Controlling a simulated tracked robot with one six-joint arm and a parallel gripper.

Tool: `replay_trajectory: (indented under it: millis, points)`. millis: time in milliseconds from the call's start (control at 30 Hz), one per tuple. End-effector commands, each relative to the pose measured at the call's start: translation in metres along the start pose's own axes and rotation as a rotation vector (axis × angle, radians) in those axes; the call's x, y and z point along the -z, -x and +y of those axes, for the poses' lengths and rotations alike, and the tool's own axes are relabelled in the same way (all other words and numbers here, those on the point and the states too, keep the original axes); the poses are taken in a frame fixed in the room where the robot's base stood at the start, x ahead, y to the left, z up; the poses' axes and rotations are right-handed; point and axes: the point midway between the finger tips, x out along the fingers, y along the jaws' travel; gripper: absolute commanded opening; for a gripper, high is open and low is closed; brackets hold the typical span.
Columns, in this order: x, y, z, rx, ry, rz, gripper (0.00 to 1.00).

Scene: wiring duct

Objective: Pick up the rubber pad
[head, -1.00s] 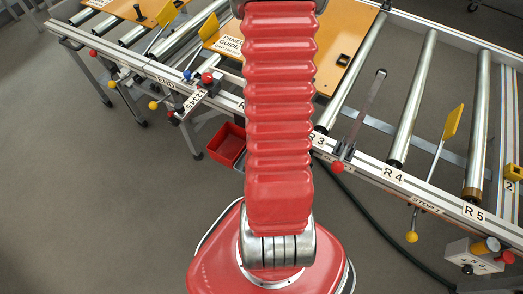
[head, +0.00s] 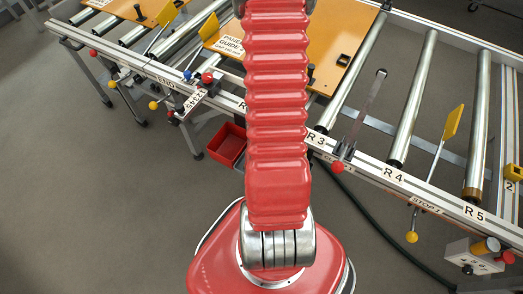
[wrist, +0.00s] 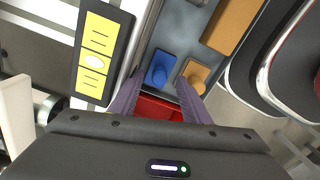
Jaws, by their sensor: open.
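My gripper (wrist: 160,77) shows in the wrist view with its two purple fingers apart and nothing visibly held between them. A blue block with a round knob (wrist: 159,69) lies just beyond and between the fingertips. An orange block with a knob (wrist: 196,75) sits beside it, near the right fingertip. Both lie on a grey surface. I cannot pick out the rubber pad with certainty in either view. In the head view my own red arm hides the gripper and part of the conveyor.
A black and yellow panel (wrist: 101,52) stands left of the fingers. A longer orange bar (wrist: 233,24) lies to the upper right. A red bin (head: 227,145) hangs below the conveyor rail; rollers (head: 412,100), yellow flags (head: 453,122) and levers rise along it.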

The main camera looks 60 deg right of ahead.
Motion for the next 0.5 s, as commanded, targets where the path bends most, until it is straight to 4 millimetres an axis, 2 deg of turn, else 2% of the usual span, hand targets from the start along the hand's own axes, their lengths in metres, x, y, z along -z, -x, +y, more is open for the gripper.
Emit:
replay_trajectory:
  millis: [300, 500]
  points:
    - [0.002, -0.032, 0.000, 0.003, 0.000, -0.001, 0.43]
    - [0.002, -0.044, 0.000, 0.001, -0.001, 0.000, 0.43]
